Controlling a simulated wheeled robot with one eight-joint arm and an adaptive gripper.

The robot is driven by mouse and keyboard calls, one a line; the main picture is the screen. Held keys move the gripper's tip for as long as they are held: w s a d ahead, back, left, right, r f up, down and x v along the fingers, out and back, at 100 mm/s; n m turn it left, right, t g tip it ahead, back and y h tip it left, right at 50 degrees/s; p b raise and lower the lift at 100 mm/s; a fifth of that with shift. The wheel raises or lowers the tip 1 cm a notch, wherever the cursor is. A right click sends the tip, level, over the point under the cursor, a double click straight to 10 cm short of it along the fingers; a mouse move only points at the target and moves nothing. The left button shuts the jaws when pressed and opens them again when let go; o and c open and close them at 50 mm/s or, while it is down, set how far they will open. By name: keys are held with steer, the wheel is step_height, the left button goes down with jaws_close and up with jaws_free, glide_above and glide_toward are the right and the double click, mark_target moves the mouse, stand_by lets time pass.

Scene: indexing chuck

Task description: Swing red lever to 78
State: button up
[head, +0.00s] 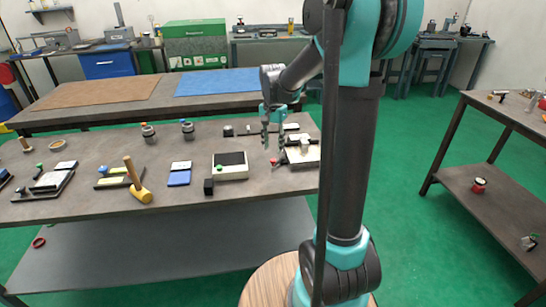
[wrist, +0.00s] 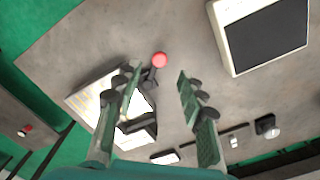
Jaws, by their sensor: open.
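The red lever shows in the wrist view as a red ball knob (wrist: 160,59) on a short dark arm. In the head view the knob (head: 273,161) is small, at the left front of its chuck fixture. The chuck fixture (head: 304,155) has pale plates and sits near the table's right end; in the wrist view the fixture (wrist: 84,98) is partly hidden by my left finger. Scale numbers are too small to read. My gripper (wrist: 160,73) is open, with its fingertips on either side of the lever in the picture. Contact cannot be told. In the head view my gripper (head: 274,145) points down above the knob.
A white box with a dark screen (head: 230,166) stands left of the fixture, with a small black block (head: 208,187) before it. A yellow-headed mallet (head: 138,182) and a blue item (head: 179,174) lie farther left. Small dark parts (wrist: 266,127) lie on the wrist view's lower right.

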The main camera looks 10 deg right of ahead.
mark_target(273, 160)
steer(key=shift+f, duration=2.75)
steer(key=shift+c, duration=0.3)
jaws_close()
